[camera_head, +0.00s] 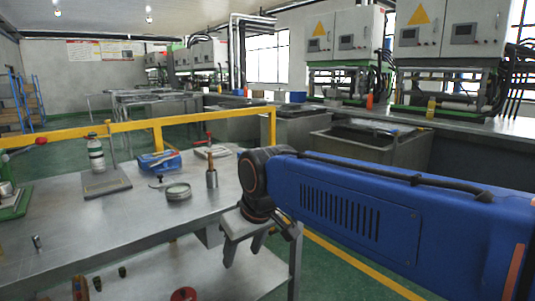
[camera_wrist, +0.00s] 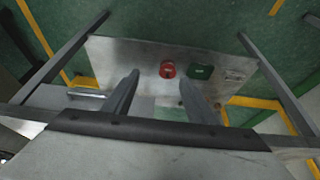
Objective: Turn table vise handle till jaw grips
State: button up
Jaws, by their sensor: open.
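The blue table vise (camera_head: 160,162) stands toward the back of the grey metal worktable (camera_head: 115,225) in the head view. A small metal piece at its front may be its handle, but it is too small to tell. The jaw gap cannot be made out. My gripper (camera_head: 243,254) points down at the table's right front edge, to the right of and nearer than the vise, and well apart from it. In the wrist view my gripper (camera_wrist: 159,78) is open and empty, with its fingers apart above a lower shelf. The vise does not show in that view.
A round tin (camera_head: 178,191) and a brown-handled tool in a metal cup (camera_head: 211,178) stand between vise and gripper. A bottle (camera_head: 96,155) stands left of the vise. The lower shelf (camera_wrist: 125,55) holds a red round thing (camera_wrist: 167,69) and a green one (camera_wrist: 200,72).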

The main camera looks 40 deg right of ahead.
jog(key=w+d+r, duration=0.7)
jog(key=w+r, duration=0.3)
jog(key=r, duration=0.1)
jog(key=w+d+r, duration=0.5)
jog(key=d, duration=0.4)
jog(key=w+d+r, duration=0.5)
jog(key=d, duration=0.3)
jog(key=w+d+r, duration=0.5)
jog(key=d, duration=0.4)
jog(key=x, duration=1.7)
jog(key=shift+s+f, duration=0.1)
jog(key=shift+s, duration=0.15)
jog(key=shift+c, duration=0.7)
jog(key=c, duration=0.9)
